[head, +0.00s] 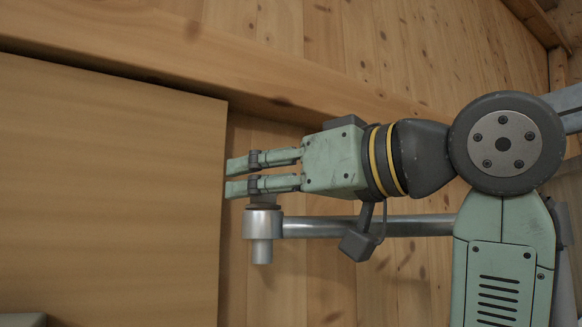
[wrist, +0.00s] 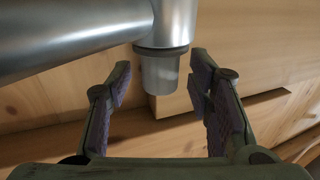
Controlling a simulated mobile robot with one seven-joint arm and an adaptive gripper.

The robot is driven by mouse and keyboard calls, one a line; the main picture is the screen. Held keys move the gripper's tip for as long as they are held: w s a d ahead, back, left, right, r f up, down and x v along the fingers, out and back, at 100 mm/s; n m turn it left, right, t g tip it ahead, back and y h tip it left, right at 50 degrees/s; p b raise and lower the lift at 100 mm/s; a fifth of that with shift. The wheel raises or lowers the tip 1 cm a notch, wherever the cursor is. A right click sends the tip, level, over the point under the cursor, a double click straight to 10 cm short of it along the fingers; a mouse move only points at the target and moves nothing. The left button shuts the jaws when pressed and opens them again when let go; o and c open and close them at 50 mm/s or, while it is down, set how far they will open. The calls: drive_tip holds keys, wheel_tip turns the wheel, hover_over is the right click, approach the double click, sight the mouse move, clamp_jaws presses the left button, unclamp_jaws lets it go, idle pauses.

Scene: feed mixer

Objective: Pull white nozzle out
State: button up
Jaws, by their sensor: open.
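The nozzle (wrist: 160,75) is a short pale grey cylinder in the wrist view. It sticks out of a dark ring at the end of a metal pipe fitting (wrist: 172,22). In the head view, the fitting (head: 262,224) sits just below my fingers, and the nozzle itself is not clearly visible there. My gripper (head: 236,178) is open, its fingers pointing left. In the wrist view, my gripper's fingers (wrist: 160,84) stand on either side of the nozzle, with a visible gap on each side. Nothing is held.
A metal pipe (head: 365,226) runs right from the fitting, below my gripper. A large flat brown panel (head: 110,190) fills the left, close to my fingertips. A wooden beam (head: 200,75) and plank wall (head: 340,35) lie behind.

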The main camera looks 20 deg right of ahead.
drive_tip(key=shift+w+a, duration=0.15)
drive_tip(key=shift+w, duration=0.05)
drive_tip(key=shift+c, duration=0.4)
clamp_jaws()
idle(0.7)
